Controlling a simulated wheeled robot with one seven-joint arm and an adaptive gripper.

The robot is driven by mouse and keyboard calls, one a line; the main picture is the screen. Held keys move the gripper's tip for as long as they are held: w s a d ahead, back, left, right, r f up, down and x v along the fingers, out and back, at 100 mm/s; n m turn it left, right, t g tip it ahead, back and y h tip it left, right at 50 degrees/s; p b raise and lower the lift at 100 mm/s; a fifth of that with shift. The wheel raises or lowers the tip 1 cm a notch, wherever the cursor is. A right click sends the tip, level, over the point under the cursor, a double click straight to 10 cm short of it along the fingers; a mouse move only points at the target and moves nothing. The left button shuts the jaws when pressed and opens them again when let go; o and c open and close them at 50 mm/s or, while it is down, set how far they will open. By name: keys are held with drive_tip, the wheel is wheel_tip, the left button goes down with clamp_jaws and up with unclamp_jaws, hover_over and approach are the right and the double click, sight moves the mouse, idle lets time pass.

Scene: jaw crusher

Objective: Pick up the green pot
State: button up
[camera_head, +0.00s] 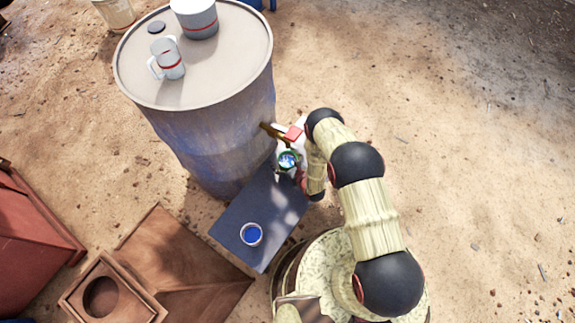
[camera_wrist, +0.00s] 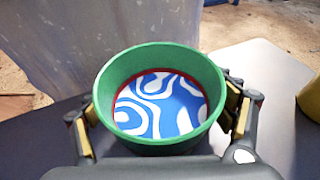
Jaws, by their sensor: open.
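The green pot (camera_wrist: 160,140) fills the middle of the wrist view. It is open at the top, with a blue and white swirl pattern and a red ring inside. In the head view the pot (camera_head: 287,161) shows small at the far end of a dark flat surface (camera_head: 268,195), partly hidden by my arm. My gripper (camera_wrist: 165,115) is open, with one finger on each side of the pot. I cannot tell whether the fingers touch its wall. The pot's base is hidden in the wrist view.
A large blue-grey barrel (camera_head: 215,130) stands close beside the pot, with mugs (camera_head: 171,60) on top. A blue-topped round container (camera_head: 251,234) sits nearer on the dark surface. A yellowish object (camera_wrist: 311,97) is at the wrist view's right edge. Sandy ground at right is mostly clear.

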drive_tip(key=shift+c, duration=0.2)
drive_tip(key=shift+r, duration=0.1)
drive_tip(key=c, duration=1.9)
